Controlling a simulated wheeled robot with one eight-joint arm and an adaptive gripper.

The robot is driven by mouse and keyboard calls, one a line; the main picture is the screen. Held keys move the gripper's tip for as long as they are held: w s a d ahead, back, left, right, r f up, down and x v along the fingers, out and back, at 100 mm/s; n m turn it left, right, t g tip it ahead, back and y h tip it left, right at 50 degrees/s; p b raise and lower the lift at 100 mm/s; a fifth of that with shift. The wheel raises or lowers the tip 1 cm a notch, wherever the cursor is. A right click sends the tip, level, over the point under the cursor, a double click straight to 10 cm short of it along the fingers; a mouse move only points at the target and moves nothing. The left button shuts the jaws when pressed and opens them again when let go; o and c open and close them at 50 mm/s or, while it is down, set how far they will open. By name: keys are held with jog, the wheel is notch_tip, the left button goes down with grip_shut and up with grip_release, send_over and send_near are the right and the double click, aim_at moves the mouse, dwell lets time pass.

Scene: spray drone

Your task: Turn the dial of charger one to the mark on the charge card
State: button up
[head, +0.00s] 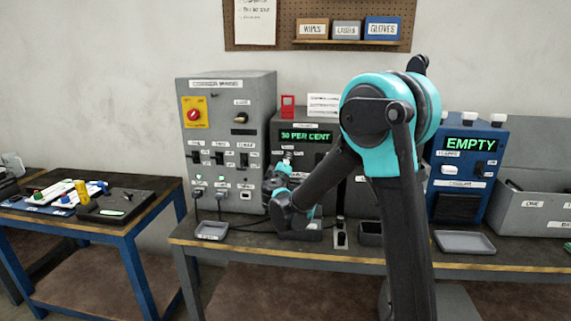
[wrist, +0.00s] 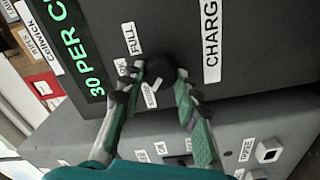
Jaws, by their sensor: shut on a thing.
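A dark charger box with a green "30 PER CENT" display (head: 305,135) stands on the bench, left of my raised arm. The display also shows in the wrist view (wrist: 93,84), tilted. Below it is a round black dial (wrist: 160,66) with small labels around it, one reading "FULL". My gripper (wrist: 161,78) is shut on the dial, one finger on each side. In the head view my gripper and wrist cover the dial. A white printed card (head: 323,105) stands on top of the charger; its text is too small to read.
A grey cabinet (head: 226,140) with switches stands close on the left. A blue unit showing "EMPTY" (head: 470,146) stands right. Grey trays (head: 464,242) lie along the bench front. Cables run over the bench. A blue-framed side table (head: 140,215) is at left.

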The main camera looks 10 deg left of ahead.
jog(key=o, duration=1.2)
jog(key=shift+c, duration=0.2)
jog(key=s, duration=1.2)
jog(key=shift+a, duration=0.25)
